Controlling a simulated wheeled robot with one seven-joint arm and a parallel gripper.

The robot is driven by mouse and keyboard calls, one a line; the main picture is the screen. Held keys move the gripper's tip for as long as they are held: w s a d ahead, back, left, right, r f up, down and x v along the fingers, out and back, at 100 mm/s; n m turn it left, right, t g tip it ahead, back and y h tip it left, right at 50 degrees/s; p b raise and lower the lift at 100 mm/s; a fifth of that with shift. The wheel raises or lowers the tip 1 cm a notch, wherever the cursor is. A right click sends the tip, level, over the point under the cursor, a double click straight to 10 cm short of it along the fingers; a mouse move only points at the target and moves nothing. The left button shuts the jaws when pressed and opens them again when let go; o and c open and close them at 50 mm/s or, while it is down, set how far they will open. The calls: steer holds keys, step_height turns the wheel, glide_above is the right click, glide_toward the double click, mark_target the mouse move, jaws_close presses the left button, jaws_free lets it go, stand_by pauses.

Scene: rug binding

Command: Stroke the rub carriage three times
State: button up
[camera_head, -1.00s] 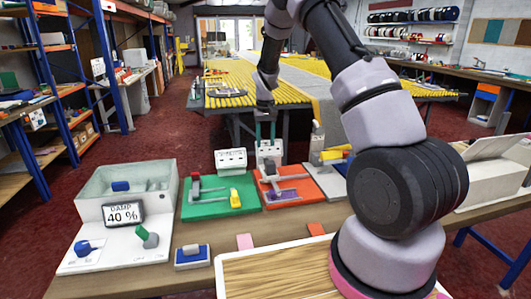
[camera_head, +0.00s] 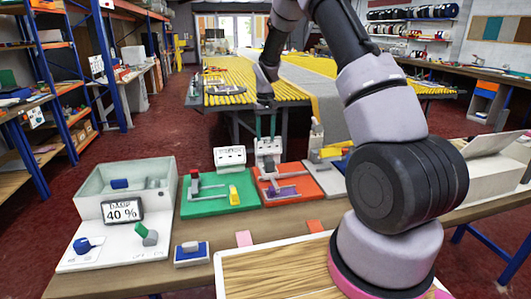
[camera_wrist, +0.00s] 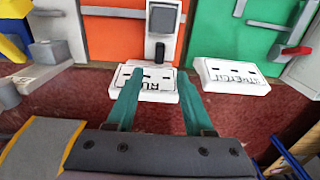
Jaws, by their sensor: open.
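The orange rub station (camera_head: 312,180) stands on the bench in the head view. It has grey arms and a purple piece (camera_head: 281,191); I cannot tell which part is the carriage. Its white label block (camera_head: 268,147) is at the back; in the wrist view that block (camera_wrist: 150,88) reads "RU", partly covered by a finger. A grey upright with a dark square top (camera_wrist: 163,20) stands on the orange board beyond it. My gripper (camera_head: 265,132) is open and empty over the label block. Its teal fingers (camera_wrist: 158,76) are spread apart in the wrist view.
A green station (camera_head: 218,200) with a white stretch block (camera_head: 230,156) is left of the orange one. A grey station (camera_head: 328,178) is at its right. A damp box (camera_head: 125,208) stands far left. A wooden board (camera_head: 275,275) lies in front.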

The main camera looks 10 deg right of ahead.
mark_target(266, 155)
step_height(266, 155, down, 10)
steer(key=shift+r, duration=0.2)
jaws_close()
stand_by(1.5)
